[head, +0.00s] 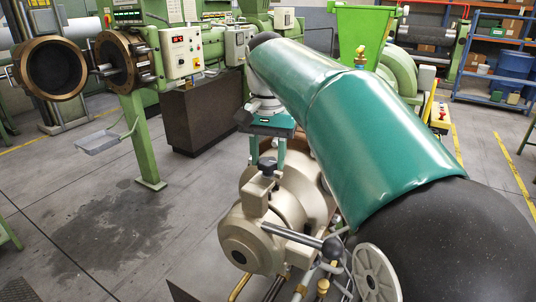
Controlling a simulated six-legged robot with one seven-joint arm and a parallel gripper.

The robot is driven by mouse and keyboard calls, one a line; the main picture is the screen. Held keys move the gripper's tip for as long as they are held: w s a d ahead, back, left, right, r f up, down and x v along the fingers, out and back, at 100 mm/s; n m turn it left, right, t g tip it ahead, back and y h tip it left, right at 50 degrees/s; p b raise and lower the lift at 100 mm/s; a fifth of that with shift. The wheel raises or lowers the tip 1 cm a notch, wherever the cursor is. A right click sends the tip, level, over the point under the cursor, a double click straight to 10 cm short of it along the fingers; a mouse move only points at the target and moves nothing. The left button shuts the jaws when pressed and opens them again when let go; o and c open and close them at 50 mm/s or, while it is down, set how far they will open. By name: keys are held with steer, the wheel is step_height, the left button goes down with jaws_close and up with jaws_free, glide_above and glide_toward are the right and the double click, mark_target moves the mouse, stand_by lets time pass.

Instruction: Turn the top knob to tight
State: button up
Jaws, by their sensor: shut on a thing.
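The top knob (268,168) is a small black star-shaped knob on top of the beige cylindrical machine head (252,236), just below the middle of the head view. My gripper (268,160) comes straight down over it from above. Its two teal fingers stand one on each side of the knob and are shut on it. The knob's outer sides are partly hidden by the fingertips. Any tight or loose marking is too small to see.
A grey handwheel (376,274) stands at the lower right. Green extruders with an open round flange (56,68) stand behind.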

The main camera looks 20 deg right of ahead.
mark_target(268, 161)
steer(key=shift+r+m, duration=0.1)
steer(key=shift+m, duration=1.1)
steer(key=o, duration=1)
step_height(268, 161, up, 14)
steer(key=shift+f, duration=0.15)
steer(key=shift+s, duration=0.1)
